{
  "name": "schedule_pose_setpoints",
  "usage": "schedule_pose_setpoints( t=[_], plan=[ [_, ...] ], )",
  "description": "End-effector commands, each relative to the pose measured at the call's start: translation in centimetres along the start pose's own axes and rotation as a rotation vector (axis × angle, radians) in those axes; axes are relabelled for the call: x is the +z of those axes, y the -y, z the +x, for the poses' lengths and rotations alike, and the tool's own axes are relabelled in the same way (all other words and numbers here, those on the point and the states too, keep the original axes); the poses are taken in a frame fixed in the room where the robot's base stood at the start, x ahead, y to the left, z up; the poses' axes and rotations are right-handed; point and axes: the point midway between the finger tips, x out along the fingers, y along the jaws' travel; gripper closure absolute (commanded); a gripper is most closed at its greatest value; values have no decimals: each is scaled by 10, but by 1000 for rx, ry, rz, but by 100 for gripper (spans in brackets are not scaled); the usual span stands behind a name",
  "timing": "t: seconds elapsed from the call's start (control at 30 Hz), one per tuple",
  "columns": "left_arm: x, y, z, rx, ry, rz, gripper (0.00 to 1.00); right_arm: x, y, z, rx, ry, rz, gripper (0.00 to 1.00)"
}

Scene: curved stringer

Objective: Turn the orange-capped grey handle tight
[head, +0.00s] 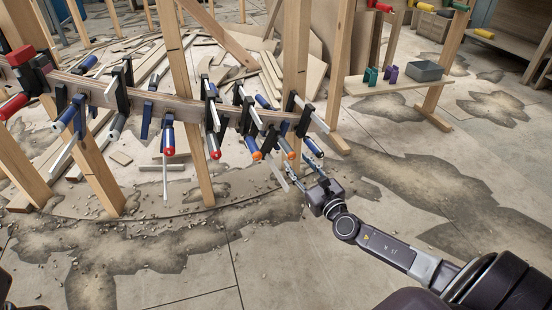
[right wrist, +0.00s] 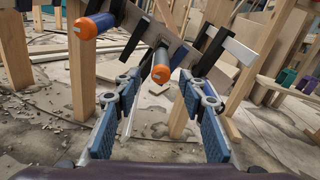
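The grey handle with an orange cap (head: 291,155) hangs from a bar clamp at the right end of the curved wooden stringer (head: 180,103). In the right wrist view the orange cap (right wrist: 160,74) is near the picture's middle, its end facing the camera. My right gripper (head: 296,167) is open below and in front of that handle. Its two blue-padded fingers (right wrist: 160,88) stand to either side of the cap in the wrist view, with clear space at both sides. I cannot tell whether the cap is between the tips or just beyond them. My left gripper is not in view.
A blue handle with an orange cap (right wrist: 86,27) hangs close by on the left. Several more clamps, some red-capped (head: 215,154), line the stringer. A wooden post (head: 296,60) rises behind the right clamps. Scrap boards lie behind. The floor at right is mostly clear.

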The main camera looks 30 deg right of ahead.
Motion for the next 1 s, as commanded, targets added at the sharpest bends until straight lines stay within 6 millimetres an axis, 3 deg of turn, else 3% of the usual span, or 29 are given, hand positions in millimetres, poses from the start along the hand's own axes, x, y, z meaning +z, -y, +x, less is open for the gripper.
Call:
schedule_pose_setpoints(
  t=[0.5, 0.93, 1.0],
  plan=[
    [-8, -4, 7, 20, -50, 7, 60, 0, 1, 66, -2, 1, 2, 62],
    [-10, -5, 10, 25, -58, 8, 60, 0, 1, 76, -1, -2, 3, 62],
    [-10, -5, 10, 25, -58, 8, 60, 0, 1, 76, -1, -2, 3, 67]
  ],
)
